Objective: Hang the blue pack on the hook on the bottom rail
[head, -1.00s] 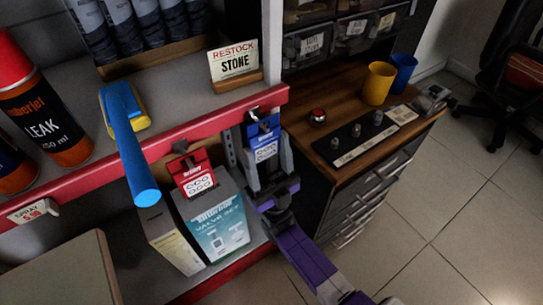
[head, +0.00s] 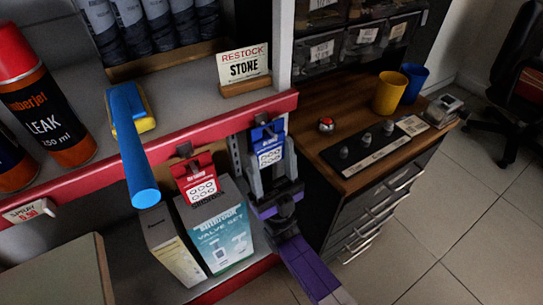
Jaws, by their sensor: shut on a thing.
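The blue pack (head: 267,143) has a white card with rings printed on it. It is upright at the right end of the red shelf rail (head: 215,126), close in front of it. My gripper (head: 270,170) reaches up from below and is shut on the blue pack, with its dark fingers at the pack's lower part. A dark hook (head: 261,119) shows at the pack's top. I cannot tell whether the pack's hole is around the hook. A red pack (head: 199,181) hangs from another hook on the same rail, to the left of the blue pack.
Boxes, including a valve set box (head: 222,238), stand on the lower shelf left of my gripper. A blue-handled tool (head: 133,143) juts over the rail. A restock sign (head: 244,68) stands above. A wooden-topped drawer unit (head: 375,135) is close on the right.

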